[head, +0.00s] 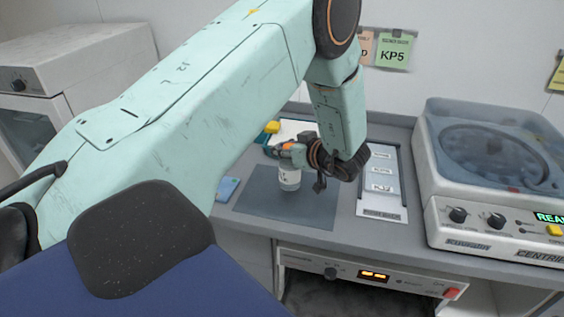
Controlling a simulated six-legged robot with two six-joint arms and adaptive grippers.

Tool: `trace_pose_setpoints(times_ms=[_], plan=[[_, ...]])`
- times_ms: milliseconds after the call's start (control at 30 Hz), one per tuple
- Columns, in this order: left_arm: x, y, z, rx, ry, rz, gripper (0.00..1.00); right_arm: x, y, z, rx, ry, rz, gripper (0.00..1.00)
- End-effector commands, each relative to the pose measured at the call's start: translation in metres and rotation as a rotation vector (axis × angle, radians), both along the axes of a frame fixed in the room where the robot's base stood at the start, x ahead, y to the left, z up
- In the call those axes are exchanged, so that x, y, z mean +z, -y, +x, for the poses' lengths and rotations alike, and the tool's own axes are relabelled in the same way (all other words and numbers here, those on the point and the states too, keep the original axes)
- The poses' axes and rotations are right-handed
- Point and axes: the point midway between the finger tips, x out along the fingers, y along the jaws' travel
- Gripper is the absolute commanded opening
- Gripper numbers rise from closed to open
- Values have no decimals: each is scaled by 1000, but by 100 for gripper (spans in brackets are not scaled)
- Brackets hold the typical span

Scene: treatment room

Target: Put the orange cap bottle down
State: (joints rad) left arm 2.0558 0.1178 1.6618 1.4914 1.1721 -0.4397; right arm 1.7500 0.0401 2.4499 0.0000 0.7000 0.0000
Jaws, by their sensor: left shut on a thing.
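My left arm reaches across the view from the left, and its left gripper (292,157) is at the counter, shut on the orange cap bottle. The bottle's white body (289,180) shows below the fingers, upright, over a dark grey mat (265,207). A bit of orange shows at the fingers, and most of the bottle's top is hidden by the gripper. I cannot tell for sure whether its base touches the mat. My right gripper is not in view.
A white tray with labels (382,210) lies right of the mat. A centrifuge (470,218) stands further right. A small blue item (227,189) lies left of the mat, and a yellow item (272,127) is behind. The mat's front part is clear.

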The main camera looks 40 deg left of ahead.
Motion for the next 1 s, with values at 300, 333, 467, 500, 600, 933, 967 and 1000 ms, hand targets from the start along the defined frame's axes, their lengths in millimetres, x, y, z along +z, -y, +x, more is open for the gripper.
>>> trace_pose_setpoints(times_ms=[300, 333, 467, 500, 600, 933, 967, 1000], plan=[[-37, -3, 1, 0, 1, 0, 0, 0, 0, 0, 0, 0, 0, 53], [-39, -3, 1, 0, 1, 0, 0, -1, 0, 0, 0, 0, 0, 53], [-42, -4, 1, 1, 3, 0, 0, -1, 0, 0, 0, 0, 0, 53], [-42, -5, 1, 1, 3, 0, 0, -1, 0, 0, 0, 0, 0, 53], [-41, -6, 1, 1, 3, 0, 0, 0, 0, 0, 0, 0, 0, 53], [-44, -5, 1, 2, 1, -1, 38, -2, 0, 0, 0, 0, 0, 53], [-44, -5, 1, 2, 1, -1, 41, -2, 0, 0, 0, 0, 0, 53], [-44, -5, 1, 2, 1, -1, 44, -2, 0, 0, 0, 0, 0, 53]])
